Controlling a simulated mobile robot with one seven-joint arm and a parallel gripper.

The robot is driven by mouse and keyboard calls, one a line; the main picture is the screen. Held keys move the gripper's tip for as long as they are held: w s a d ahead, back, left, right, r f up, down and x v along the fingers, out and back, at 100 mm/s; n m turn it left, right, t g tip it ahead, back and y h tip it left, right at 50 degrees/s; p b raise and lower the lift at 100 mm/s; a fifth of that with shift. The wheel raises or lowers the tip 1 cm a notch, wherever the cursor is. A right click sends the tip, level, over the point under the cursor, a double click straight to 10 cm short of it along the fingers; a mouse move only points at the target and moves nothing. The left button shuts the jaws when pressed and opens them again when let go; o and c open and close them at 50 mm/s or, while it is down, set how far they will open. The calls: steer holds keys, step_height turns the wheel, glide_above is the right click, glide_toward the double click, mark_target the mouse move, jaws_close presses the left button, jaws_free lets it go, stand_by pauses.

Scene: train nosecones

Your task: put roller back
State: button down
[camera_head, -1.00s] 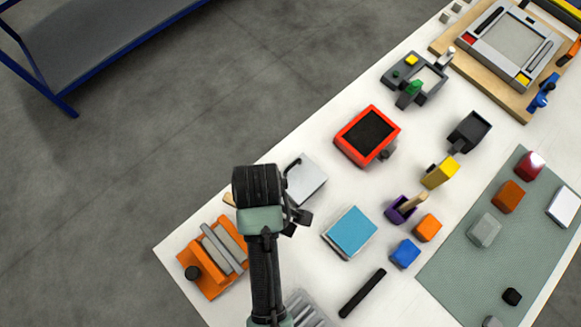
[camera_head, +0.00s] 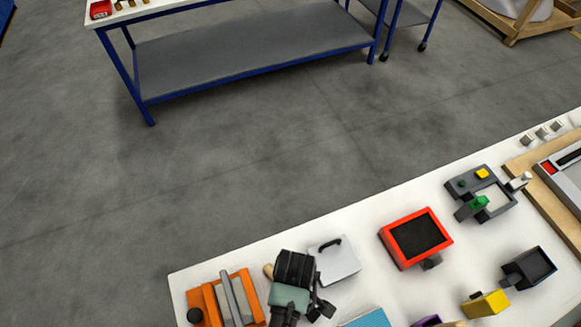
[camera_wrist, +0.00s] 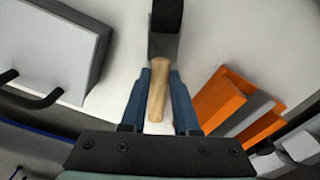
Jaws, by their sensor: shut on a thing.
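The roller shows in the wrist view as a pale wooden handle (camera_wrist: 158,88) with a dark head (camera_wrist: 166,16) beyond it. My gripper (camera_wrist: 160,76) is shut on the handle, one blue finger on each side. In the head view my gripper (camera_head: 294,270) covers most of the roller; only a bit of wooden handle (camera_head: 268,270) shows at its left. An orange rack (camera_head: 207,305) with grey bars stands just left of my gripper. It also shows at the right in the wrist view (camera_wrist: 217,98). I cannot tell whether the roller touches the table.
A grey box with a black handle (camera_head: 337,263) sits close to the right of my gripper. A red-framed dark tray (camera_head: 416,238) lies farther right. A grey fixture (camera_head: 480,190) and a dark bin (camera_head: 528,268) stand beyond.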

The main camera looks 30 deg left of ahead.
steer(key=shift+f, duration=0.2)
steer(key=c, duration=0.7)
jaws_free()
steer(key=shift+o, duration=0.2)
steer(key=shift+r, duration=0.15)
step_height(320, 180, up, 12)
steer(key=shift+d, duration=0.25)
